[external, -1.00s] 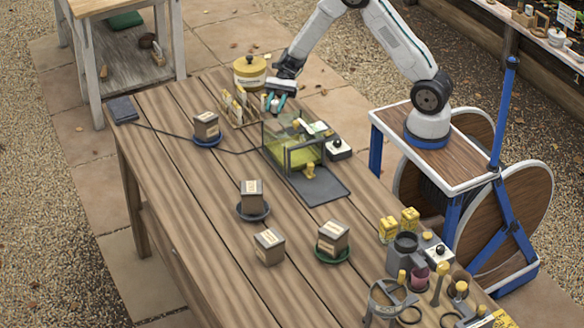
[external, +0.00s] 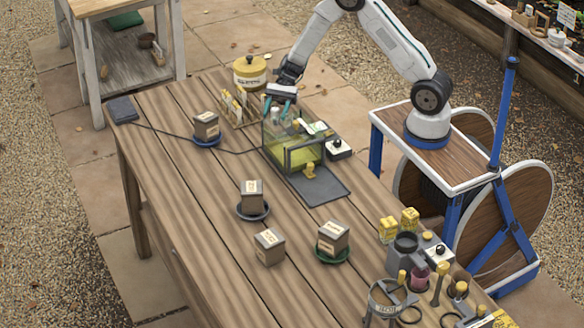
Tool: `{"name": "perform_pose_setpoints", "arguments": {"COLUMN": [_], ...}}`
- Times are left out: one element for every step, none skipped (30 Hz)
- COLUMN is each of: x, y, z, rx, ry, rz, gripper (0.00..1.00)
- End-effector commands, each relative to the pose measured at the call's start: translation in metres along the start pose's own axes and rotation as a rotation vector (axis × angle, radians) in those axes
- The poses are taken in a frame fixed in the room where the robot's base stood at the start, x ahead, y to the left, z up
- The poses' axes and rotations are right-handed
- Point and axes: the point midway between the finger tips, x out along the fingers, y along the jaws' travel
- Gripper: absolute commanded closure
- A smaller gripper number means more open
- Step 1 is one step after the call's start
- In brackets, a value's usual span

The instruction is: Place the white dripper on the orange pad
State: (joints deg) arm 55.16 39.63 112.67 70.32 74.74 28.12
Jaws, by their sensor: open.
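My gripper (external: 280,102) is open, its teal fingers pointing down at the back left corner of a clear-walled box (external: 290,160). A small pale, whitish item (external: 284,110) shows just below and between the fingers; it may be the white dripper, but it is too small to be sure. I cannot tell whether the fingers touch it. Other small white and yellow items stand at the box's back edge. The box has a yellow-green floor. I cannot make out an orange pad.
A yellow-lidded pot (external: 250,72) and a rack of packets (external: 236,107) stand left of the gripper. A black-knobbed white device (external: 338,149) is right of the box. Labelled brown boxes stand mid-table. Bottles and tools crowd the front right.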

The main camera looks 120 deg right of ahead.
Motion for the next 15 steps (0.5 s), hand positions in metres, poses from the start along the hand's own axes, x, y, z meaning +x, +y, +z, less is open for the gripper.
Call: {"name": "perform_pose_setpoints", "arguments": {"x": [-0.006, -0.011, -0.018, -0.024, -0.030, -0.039, -0.046, -0.053, -0.061, -0.068, -0.074, -0.082, -0.088, -0.093, -0.098], "y": [-0.001, -0.001, -0.001, -0.001, -0.001, -0.001, -0.001, -0.001, -0.001, -0.001, -0.001, -0.001, -0.001, 0.000, -0.001], "z": [0.000, -0.001, 0.000, 0.000, 0.000, 0.000, 0.000, 0.000, 0.000, -0.001, -0.001, 0.000, -0.001, -0.001, -0.001], "rx": [0.000, 0.000, 0.000, 0.000, 0.000, 0.000, -0.001, 0.000, 0.000, 0.000, 0.000, 0.000, 0.000, 0.001, 0.000], "ry": [0.000, 0.000, 0.000, 0.001, 0.001, 0.001, 0.001, 0.001, 0.000, 0.001, 0.001, 0.000, 0.001, 0.001, 0.000], "rz": [-0.003, -0.005, -0.006, -0.005, -0.006, -0.007, -0.006, -0.007, -0.006, -0.006, -0.006, -0.005, -0.005, -0.005, -0.005], "gripper": [0.51, 0.51, 0.51, 0.51, 0.51, 0.51, 0.51, 0.51, 0.51, 0.51, 0.51, 0.51, 0.51, 0.51, 0.51]}}
